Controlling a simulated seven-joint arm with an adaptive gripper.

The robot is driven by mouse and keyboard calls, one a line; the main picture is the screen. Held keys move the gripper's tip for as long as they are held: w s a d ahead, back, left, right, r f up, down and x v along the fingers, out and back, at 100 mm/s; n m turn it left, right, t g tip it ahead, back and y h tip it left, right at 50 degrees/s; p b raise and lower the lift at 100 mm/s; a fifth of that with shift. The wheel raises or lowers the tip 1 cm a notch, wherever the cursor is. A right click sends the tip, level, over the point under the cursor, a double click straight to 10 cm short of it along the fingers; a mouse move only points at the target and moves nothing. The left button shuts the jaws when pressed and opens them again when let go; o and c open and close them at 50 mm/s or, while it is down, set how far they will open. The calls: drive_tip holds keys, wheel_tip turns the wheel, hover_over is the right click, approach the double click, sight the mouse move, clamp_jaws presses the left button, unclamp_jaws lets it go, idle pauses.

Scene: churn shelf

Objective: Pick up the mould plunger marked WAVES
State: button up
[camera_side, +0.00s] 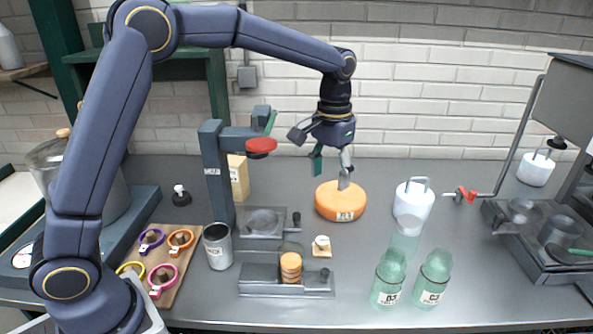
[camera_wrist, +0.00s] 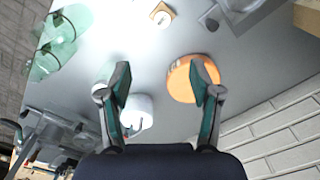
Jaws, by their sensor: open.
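I can read WAVES on nothing in either view, so I cannot tell which piece is the marked plunger. A small square wooden piece with a pale round knob (camera_side: 322,246) stands alone mid-counter; it also shows at the top of the wrist view (camera_wrist: 162,15). A dark piece with a white knob (camera_side: 181,196) stands at the back left. My gripper (camera_side: 331,168) is open and empty, pointing down above the orange labelled wheel (camera_side: 340,205). In the wrist view, my gripper (camera_wrist: 163,85) has its right finger overlapping the wheel; whether they touch is unclear.
A board (camera_side: 178,262) with several coloured rings lies front left, beside a metal cup (camera_side: 218,248). A press (camera_side: 217,175) stands left of centre. A white handled container (camera_side: 413,203) and two green bottles (camera_side: 388,282) stand right of centre. Counter right of the wheel is partly clear.

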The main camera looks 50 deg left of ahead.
hover_over(322, 240)
drive_tip(key=f, duration=1.4)
drive_tip(key=shift+w+d, duration=0.2)
drive_tip(key=shift+w, duration=0.05)
drive_tip(key=shift+s+a+f, duration=0.1)
drive_tip(key=shift+a+f, duration=0.05)
drive_tip(key=shift+f, duration=1.2)
drive_tip(key=shift+s+a+f, duration=0.1)
drive_tip(key=shift+f, duration=1.25)
drive_tip(key=c, duration=1.1)
drive_tip(key=shift+r, duration=0.1)
drive_tip(key=shift+c, duration=0.2)
